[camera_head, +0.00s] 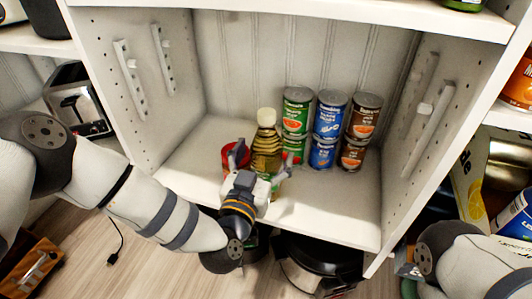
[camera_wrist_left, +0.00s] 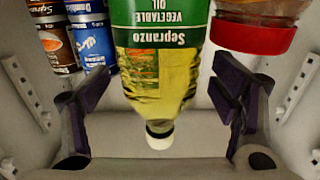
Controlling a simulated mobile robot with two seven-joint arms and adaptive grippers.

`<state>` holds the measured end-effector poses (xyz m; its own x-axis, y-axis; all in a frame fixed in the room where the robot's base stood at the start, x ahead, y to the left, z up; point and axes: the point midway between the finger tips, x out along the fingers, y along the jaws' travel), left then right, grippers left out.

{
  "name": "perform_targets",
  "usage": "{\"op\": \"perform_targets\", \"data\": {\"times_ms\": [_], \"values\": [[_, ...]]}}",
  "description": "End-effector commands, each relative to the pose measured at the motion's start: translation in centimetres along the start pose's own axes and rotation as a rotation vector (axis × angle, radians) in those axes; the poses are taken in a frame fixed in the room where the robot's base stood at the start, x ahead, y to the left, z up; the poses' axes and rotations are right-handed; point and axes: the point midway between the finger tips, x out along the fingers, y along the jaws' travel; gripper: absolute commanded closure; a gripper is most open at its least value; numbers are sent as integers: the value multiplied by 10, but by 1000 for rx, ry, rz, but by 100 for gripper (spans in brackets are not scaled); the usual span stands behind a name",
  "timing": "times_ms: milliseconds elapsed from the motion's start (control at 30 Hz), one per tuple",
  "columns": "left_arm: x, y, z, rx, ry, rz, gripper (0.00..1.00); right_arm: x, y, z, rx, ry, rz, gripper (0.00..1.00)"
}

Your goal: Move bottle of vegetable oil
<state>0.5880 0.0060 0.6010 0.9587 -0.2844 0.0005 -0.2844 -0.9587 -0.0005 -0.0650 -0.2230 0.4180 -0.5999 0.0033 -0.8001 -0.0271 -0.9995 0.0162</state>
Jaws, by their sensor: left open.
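The bottle of vegetable oil (camera_head: 267,142), yellow with a cream cap and green label, stands upright on the shelf in the head view. My left gripper (camera_head: 264,167) is in front of it, fingers spread. The gripper hides the bottle's lower part. In the left wrist view, which is upside down, the bottle (camera_wrist_left: 158,70) shows between the two open fingers of my left gripper (camera_wrist_left: 158,92). Gaps show on both sides, so the fingers do not appear to be closed on it. My right gripper is not in view.
A red-lidded jar (camera_head: 236,156) stands close left of the bottle; its lid (camera_wrist_left: 252,37) shows beside a finger in the wrist view. Stacked cans (camera_head: 330,115) stand close to the right. Side walls (camera_head: 150,75) bound the compartment. Shelf floor (camera_head: 345,205) is free at front right.

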Motion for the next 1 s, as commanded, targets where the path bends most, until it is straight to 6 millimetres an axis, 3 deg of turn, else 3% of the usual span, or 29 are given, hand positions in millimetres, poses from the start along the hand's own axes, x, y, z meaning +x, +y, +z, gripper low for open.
{"op": "perform_targets", "data": {"times_ms": [200,500,833,1000], "values": [[18,0,1,0,-1,0,20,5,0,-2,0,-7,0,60],[20,0,0,0,-1,1,23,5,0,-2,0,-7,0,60],[20,0,0,0,-1,1,98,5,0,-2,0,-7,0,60],[20,0,0,0,-1,1,100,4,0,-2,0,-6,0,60]]}}
